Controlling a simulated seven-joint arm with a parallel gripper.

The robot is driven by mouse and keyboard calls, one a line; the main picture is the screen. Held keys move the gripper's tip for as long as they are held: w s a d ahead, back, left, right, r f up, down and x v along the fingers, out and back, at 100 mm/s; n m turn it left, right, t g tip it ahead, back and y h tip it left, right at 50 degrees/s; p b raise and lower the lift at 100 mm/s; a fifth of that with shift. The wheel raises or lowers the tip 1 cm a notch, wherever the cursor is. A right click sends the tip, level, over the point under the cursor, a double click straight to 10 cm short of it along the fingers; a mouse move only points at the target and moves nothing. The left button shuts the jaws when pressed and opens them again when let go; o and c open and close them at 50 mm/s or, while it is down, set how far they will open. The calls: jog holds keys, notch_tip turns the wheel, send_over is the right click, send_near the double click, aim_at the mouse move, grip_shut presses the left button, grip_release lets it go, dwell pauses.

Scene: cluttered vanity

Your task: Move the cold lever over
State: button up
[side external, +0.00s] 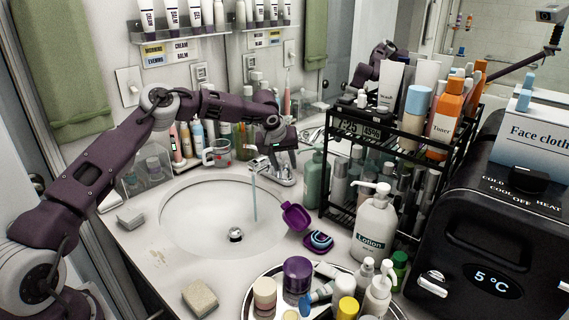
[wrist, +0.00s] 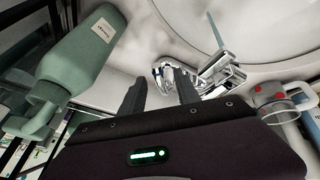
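The chrome tap (side external: 286,174) stands at the back right rim of the round white basin (side external: 185,222). A thin stream of water (side external: 254,198) falls from it into the basin. In the wrist view, the tap body (wrist: 220,72) lies right of centre, and a chrome lever-like part (wrist: 172,74) shows just beyond and between my fingertips. I cannot read a hot or cold mark on it. My gripper (wrist: 161,84) is open, its two dark fingers apart, pointing toward that part. Contact cannot be told. In the side view my gripper is over the tap and partly hides it.
A green pump bottle (wrist: 85,55) stands close beside my gripper, and a clear jug with red dots (wrist: 280,98) is on the other side. A black rack (side external: 335,205) crowds the right. The basin's middle is open.

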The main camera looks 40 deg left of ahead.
jog(key=v, duration=0.7)
